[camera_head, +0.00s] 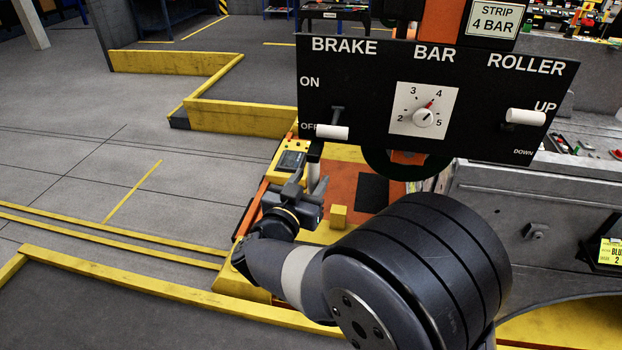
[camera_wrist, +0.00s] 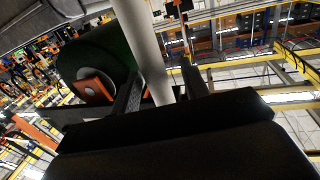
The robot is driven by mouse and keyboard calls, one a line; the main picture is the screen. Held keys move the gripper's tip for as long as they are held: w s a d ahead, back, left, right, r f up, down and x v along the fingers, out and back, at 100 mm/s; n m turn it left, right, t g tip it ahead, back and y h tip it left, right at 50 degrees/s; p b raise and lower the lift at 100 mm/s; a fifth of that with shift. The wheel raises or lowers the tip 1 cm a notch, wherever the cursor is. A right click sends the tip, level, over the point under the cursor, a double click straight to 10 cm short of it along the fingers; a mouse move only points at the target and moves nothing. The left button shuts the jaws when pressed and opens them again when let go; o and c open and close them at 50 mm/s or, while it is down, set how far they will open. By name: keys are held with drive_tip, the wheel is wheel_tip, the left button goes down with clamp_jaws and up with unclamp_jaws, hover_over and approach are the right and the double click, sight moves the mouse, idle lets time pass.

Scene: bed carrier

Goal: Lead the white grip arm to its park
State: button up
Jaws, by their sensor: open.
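The white grip arm (camera_wrist: 149,45) is a pale round bar that runs up between the two fingers of my gripper (camera_wrist: 160,85) in the wrist view. In the head view a short pale length of it (camera_head: 317,176) shows below the control panel, beside my gripper (camera_head: 306,185). The fingers stand open on either side of the bar; whether either touches it I cannot tell. The rest of the bar is hidden behind the panel and my gripper. I cannot make out its park.
A black control panel (camera_head: 372,75) hangs in front, with its brake lever (camera_head: 332,132) at OFF, roller lever (camera_head: 525,117) near UP and pressure dial (camera_head: 423,117) near 4. An orange deck (camera_head: 343,185) lies below. Yellow rails (camera_head: 130,230) edge the grey floor, which is open at left.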

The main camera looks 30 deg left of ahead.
drive_tip(key=s+b, duration=0.1)
drive_tip(key=s, duration=0.8)
drive_tip(key=shift+s+d+b, duration=0.2)
drive_tip(key=shift+d+b, duration=0.15)
drive_tip(key=shift+d, duration=0.05)
drive_tip(key=shift+w, duration=0.1)
drive_tip(key=w, duration=0.3)
drive_tip(key=w+p, duration=0.1)
drive_tip(key=w, duration=0.3)
drive_tip(key=w+p, duration=0.1)
drive_tip(key=w, duration=0.2)
drive_tip(key=shift+w+a, duration=0.25)
drive_tip(key=shift+a, duration=0.15)
drive_tip(key=shift+w+d, duration=0.25)
drive_tip(key=shift+d, duration=0.45)
drive_tip(key=shift+d, duration=0.1)
